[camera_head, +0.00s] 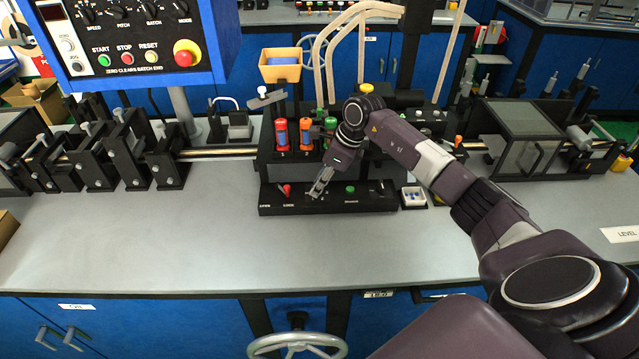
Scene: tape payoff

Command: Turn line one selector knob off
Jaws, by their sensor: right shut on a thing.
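A low black control panel (375,200) lies along the bench, with a red handle (286,190) near its left end and a green button (350,189) near its middle. My right gripper (317,191) reaches down from the right onto this panel, between the red handle and the green button. Its fingers are shut on a small selector knob there, which they almost wholly hide. I cannot read the knob's position or its label. My left gripper is not in view.
Red and orange cylinders (281,133) stand in a black block behind the panel. A small white tray (413,197) sits at the panel's right end. A blue control box (130,45) hangs at upper left. The front of the grey bench (180,240) is clear.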

